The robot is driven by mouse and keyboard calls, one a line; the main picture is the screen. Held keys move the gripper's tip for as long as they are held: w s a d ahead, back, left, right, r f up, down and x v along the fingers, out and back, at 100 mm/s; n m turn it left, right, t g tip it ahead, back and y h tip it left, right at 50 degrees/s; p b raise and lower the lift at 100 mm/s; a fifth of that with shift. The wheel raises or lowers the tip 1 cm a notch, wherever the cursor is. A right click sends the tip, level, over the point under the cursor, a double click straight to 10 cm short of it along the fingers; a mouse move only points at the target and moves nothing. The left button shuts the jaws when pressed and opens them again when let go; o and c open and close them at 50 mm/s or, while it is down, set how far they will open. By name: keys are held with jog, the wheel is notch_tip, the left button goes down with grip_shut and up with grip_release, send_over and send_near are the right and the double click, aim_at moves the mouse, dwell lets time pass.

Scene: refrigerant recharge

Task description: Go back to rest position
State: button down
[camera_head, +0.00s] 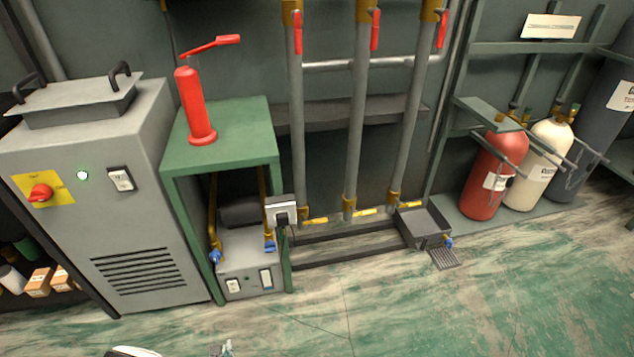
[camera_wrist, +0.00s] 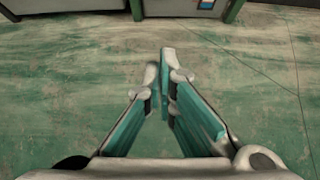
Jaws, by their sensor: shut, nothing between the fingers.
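My gripper (camera_wrist: 165,68) points over the green, worn floor in the wrist view. Its two teal-padded fingers meet at the tips, with nothing between them. In the head view only a small part of my gripper (camera_head: 222,349) shows at the bottom edge, in front of the machines and low in the picture. It is apart from the equipment and touches nothing that I can see.
A grey cabinet (camera_head: 140,215) with a lit green lamp stands left. Beside it is a green stand (camera_head: 240,142) with a red hand pump (camera_head: 194,105). Vertical pipes, a drain tray (camera_head: 425,226) and gas cylinders (camera_head: 497,172) stand right. The front floor (camera_head: 430,310) is clear.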

jog(key=w+d+r+m+t+h, duration=0.1)
jog(key=w+d+r+m+h, duration=0.2)
jog(key=w+r, duration=0.6)
jog(key=w+d+r+m+t+h, duration=0.1)
jog(key=w+d+r+m, duration=0.4)
jog(key=r, duration=0.8)
jog(key=w+d+r+m+g+h, duration=0.1)
jog(key=d+r+m+g+h, duration=0.15)
jog(key=d+r+m, duration=0.55)
jog(key=w+d+r+m+g+h, duration=0.2)
jog(key=d+r+m+h, duration=0.25)
jog(key=d+r, duration=0.85)
jog(key=s+d+r+m+g+y, duration=0.2)
jog(key=s+d+r+m+g, duration=0.4)
jog(key=s+d+r+m, duration=0.8)
jog(key=s+r+m+g+y, duration=0.15)
jog(key=s+m+y, duration=0.45)
jog(key=s, duration=1.9)
notch_tip(320, 180, up, 32)
jog(key=d+n+t+p, duration=0.1)
jog(key=t+p, duration=0.3)
jog(key=p, duration=2.6)
jog(key=shift+w+d+n+y, duration=0.2)
jog(key=shift+w+n+y, duration=0.1)
jog(key=shift+n+y, duration=0.15)
